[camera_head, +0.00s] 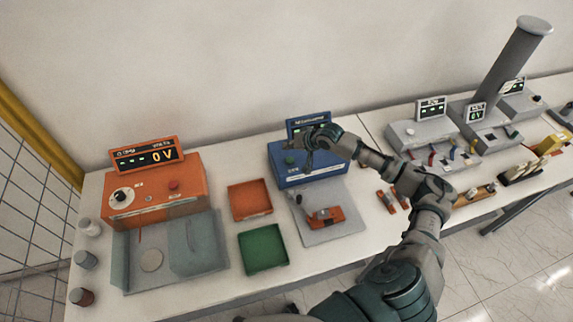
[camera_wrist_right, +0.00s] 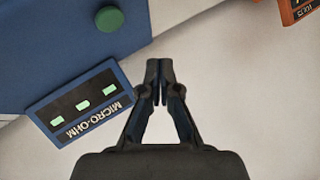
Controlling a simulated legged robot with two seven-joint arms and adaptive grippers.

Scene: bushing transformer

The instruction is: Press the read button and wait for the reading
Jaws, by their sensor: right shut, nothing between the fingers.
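The blue micro-ohm meter (camera_head: 312,176) stands near the wall on the table, with a tilted display (camera_head: 309,121) on top. My right gripper (camera_head: 309,156) is over the meter, shut and empty. In the right wrist view, its closed fingertips (camera_wrist_right: 160,66) are apart from the round green button (camera_wrist_right: 109,19) in the picture. The display there (camera_wrist_right: 82,105) is labelled MICRO-OHM and shows green dashes, no digits. My left gripper is not in view.
An orange device (camera_head: 155,196) reading 0 V stands left. An orange tray (camera_head: 250,200) and a green tray (camera_head: 263,250) lie beside a grey plate (camera_head: 335,236) carrying an orange part (camera_head: 326,216). Grey instruments (camera_head: 433,143) stand right, beyond my forearm.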

